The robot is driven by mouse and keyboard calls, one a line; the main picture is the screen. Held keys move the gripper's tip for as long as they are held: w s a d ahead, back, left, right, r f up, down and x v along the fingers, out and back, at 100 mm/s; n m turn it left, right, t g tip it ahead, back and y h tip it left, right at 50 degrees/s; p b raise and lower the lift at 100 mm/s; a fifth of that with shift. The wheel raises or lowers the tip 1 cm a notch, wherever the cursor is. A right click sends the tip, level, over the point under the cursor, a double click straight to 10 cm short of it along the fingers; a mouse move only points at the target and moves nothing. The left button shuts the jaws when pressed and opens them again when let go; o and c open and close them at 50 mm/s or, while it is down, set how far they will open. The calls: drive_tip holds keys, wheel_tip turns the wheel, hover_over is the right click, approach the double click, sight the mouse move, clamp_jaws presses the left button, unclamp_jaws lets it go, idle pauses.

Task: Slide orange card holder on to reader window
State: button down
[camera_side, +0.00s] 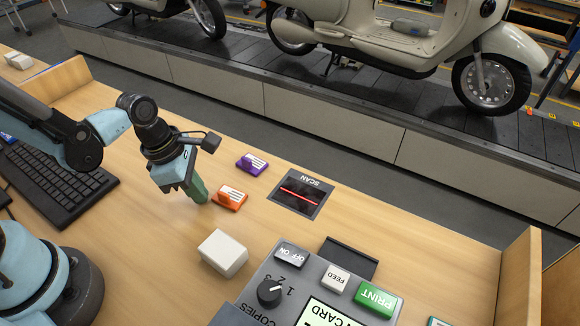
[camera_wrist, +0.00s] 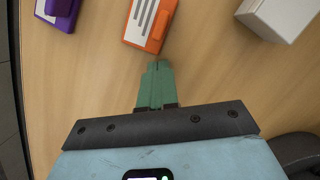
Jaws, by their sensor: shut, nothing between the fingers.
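The orange card holder (camera_side: 230,198), with a white striped label, lies flat on the wooden desk. It also shows at the top of the wrist view (camera_wrist: 150,24). The reader window (camera_side: 301,190) is a dark panel marked SCAN with a red line, set in the desk to the right of the holder. My gripper (camera_side: 200,196) is low over the desk, just left of the holder. Its green fingers (camera_wrist: 157,66) are shut and empty, with the tips close to the holder's near end; I cannot tell whether they touch it.
A purple card holder (camera_side: 252,163) lies behind the orange one. A white block (camera_side: 223,252) sits in front. The printer panel (camera_side: 268,270) stands at front right, and a keyboard (camera_side: 60,190) lies at left. Bare desk lies between the orange holder and the window.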

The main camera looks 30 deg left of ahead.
sight(258, 199)
idle(0.3)
drive_tip(key=w+d, duration=0.2)
drive_tip(key=d, duration=0.2)
drive_tip(key=w+d, duration=0.3)
drive_tip(key=d, duration=0.1)
drive_tip(key=w+d, duration=0.3)
drive_tip(key=shift+d, duration=0.4)
drive_tip(key=shift+s+a, duration=0.2)
drive_tip(key=shift+a, duration=0.2)
drive_tip(key=shift+s+a, duration=0.4)
drive_tip(key=shift+a, duration=0.2)
drive_tip(key=shift+s+a, duration=0.4)
drive_tip(key=shift+a, duration=0.2)
drive_tip(key=v, duration=1)
drive_tip(key=s+a+r+m+t+y, duration=0.1)
drive_tip(key=a+m, duration=0.5)
drive_tip(key=m, duration=0.6)
drive_tip(key=s+a+r+m+t+y, duration=0.1)
drive_tip(key=s+a+r+m+t, duration=0.1)
drive_tip(key=a+m, duration=0.5)
drive_tip(key=s+m+t, duration=0.1)
drive_tip(key=m+t, duration=0.1)
drive_tip(key=m, duration=0.3)
drive_tip(key=shift+r+m+t, duration=0.3)
drive_tip(key=shift+r+m, duration=0.05)
drive_tip(key=shift+m, duration=0.05)
